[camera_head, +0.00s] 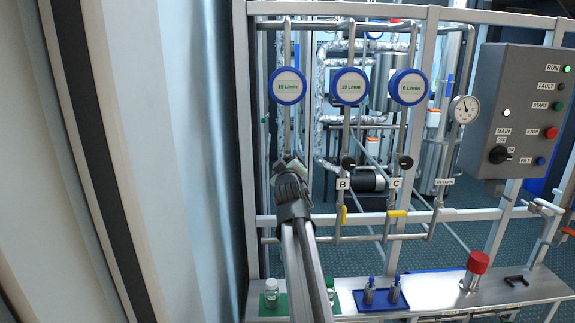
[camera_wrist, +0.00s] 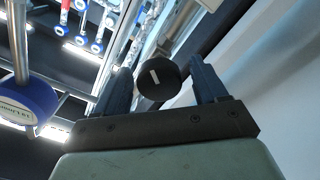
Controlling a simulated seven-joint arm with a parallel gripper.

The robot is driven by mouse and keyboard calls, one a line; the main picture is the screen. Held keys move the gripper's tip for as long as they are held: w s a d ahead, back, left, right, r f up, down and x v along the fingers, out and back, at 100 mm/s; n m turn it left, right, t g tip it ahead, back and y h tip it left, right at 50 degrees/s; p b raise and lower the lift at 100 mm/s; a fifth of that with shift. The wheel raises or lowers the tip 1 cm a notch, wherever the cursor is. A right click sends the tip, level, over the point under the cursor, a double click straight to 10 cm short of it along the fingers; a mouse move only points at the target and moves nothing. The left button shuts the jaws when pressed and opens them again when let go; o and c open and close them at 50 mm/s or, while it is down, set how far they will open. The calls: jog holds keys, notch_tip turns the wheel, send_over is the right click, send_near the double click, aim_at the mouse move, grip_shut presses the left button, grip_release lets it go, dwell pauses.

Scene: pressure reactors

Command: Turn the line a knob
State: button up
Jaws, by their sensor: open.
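The line A knob (camera_wrist: 160,78) is black and round with a white mark on its face. In the wrist view it sits between the two dark blue fingers of my gripper (camera_wrist: 161,66). The jaws are open around it. There is a small gap on the right; on the left I cannot tell whether the finger touches. In the head view my gripper (camera_head: 288,163) is raised at the leftmost line, below its blue flow meter (camera_head: 287,86), and hides this knob and its label.
Black knobs on line B (camera_head: 348,162) and line C (camera_head: 405,162) stand to the right. A grey control box (camera_head: 512,110) and a pressure gauge (camera_head: 464,109) are farther right. Below is a shelf with a green tray (camera_head: 283,304), a blue tray (camera_head: 362,304) and a red-capped vessel (camera_head: 477,262).

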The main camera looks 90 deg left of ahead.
jog(key=shift+c, duration=0.3)
jog(key=c, duration=1)
jog(key=m, duration=0.4)
jog(key=shift+m, duration=0.3)
jog(key=shift+w+m, duration=0.1)
jog(key=shift+m, duration=1.9)
jog(key=o, duration=1.1)
jog(key=shift+c, duration=0.2)
